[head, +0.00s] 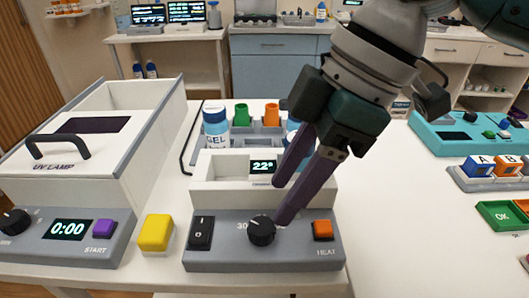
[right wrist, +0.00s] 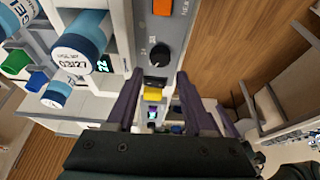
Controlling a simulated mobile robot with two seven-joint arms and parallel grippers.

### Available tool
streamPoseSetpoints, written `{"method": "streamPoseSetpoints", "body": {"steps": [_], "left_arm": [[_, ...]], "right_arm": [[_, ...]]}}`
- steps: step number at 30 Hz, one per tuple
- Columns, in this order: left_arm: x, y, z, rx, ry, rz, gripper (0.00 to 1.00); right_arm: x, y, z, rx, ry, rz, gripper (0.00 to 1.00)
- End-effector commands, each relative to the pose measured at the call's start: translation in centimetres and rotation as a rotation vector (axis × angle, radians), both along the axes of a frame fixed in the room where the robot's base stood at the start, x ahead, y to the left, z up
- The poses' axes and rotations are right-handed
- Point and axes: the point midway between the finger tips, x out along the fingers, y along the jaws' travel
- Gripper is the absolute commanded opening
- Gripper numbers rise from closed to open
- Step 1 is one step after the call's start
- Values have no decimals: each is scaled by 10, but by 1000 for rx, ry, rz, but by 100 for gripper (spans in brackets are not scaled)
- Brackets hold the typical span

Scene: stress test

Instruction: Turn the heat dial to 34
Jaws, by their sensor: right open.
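The heat dial (head: 261,230) is a black round knob on the sloped grey front panel (head: 225,256) of a white heater unit. A "30" mark shows beside it; I cannot tell its exact pointer setting. The unit's display (head: 263,166) reads 22°. My right gripper (head: 282,203) is open and empty, tilted down over the panel, with one fingertip close to the dial's upper right. I cannot tell if it touches. In the right wrist view the dial (right wrist: 159,56) lies just beyond the gap between the open fingertips (right wrist: 158,76). My left gripper is not in view.
The panel also holds a black rocker switch (head: 201,233) and an orange HEAT button (head: 323,230). A yellow button block (head: 156,233) and a UV lamp box (head: 85,150) stand to the left. A gel bottle (head: 216,128) stands behind the unit.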

Motion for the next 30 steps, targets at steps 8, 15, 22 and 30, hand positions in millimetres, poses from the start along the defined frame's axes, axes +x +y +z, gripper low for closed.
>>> {"method": "streamPoseSetpoints", "body": {"steps": [8, 15, 22, 30], "left_arm": [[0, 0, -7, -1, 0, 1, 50], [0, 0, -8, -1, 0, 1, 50], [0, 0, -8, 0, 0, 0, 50], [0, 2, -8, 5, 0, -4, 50]], "right_arm": [[-1, 19, -46, 0, 2, -1, 52], [-1, 24, -58, 0, 0, 0, 52], [0, 24, -57, 0, -1, 0, 48], [0, 24, -57, 0, -1, -1, 17]]}}
